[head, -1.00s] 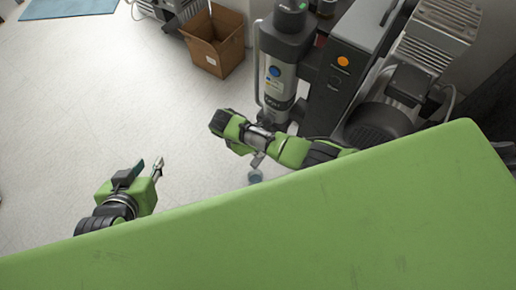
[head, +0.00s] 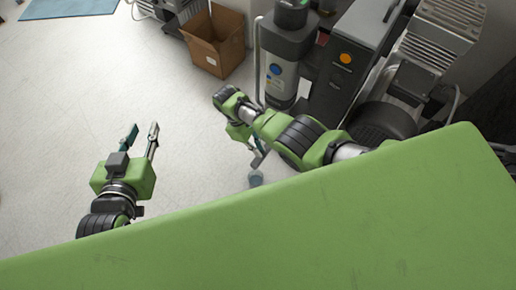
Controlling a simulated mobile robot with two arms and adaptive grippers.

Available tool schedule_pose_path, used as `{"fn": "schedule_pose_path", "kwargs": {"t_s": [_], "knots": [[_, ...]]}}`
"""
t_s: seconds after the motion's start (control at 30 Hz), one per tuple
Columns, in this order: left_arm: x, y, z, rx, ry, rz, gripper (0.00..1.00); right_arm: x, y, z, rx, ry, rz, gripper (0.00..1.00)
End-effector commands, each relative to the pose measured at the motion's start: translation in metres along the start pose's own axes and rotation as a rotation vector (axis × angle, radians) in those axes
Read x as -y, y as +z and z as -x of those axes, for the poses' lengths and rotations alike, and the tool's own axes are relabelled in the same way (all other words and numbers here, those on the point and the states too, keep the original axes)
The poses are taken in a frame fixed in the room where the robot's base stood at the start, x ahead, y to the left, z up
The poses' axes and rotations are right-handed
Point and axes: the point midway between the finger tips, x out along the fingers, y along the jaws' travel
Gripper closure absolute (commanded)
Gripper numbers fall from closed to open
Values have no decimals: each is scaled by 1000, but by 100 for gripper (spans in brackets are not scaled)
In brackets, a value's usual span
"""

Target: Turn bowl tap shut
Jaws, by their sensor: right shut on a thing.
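My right gripper (head: 258,154) points down beside the grey compressor column (head: 283,75), partly covered by my own arm. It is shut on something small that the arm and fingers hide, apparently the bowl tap. The tap and bowl themselves cannot be made out, nor can the tap's angle. My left gripper (head: 142,138) is open and empty over bare floor at the left, far from the compressor.
A dark cabinet with an orange button (head: 346,58) and a finned motor unit (head: 437,35) stand right of the column. An open cardboard box (head: 216,45) stands behind. A blue mat (head: 70,8) lies at the far left. The floor at left is clear.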

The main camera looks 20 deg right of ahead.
Motion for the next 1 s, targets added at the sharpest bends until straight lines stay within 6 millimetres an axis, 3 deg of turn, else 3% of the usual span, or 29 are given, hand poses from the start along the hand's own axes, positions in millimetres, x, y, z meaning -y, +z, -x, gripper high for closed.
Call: {"fn": "schedule_pose_path", "kwargs": {"t_s": [0.57,0.6,0.67,1.0], "knots": [[-1,-7,-1,-29,2,0,74,1,0,-1,0,-17,-32,100],[-1,-7,-1,-29,2,0,74,1,0,-1,0,-17,-32,88],[-1,-7,-1,-29,2,0,74,1,0,-1,0,-16,-32,74],[-1,-6,-1,-28,2,0,74,0,0,0,-1,-14,-32,74]]}}
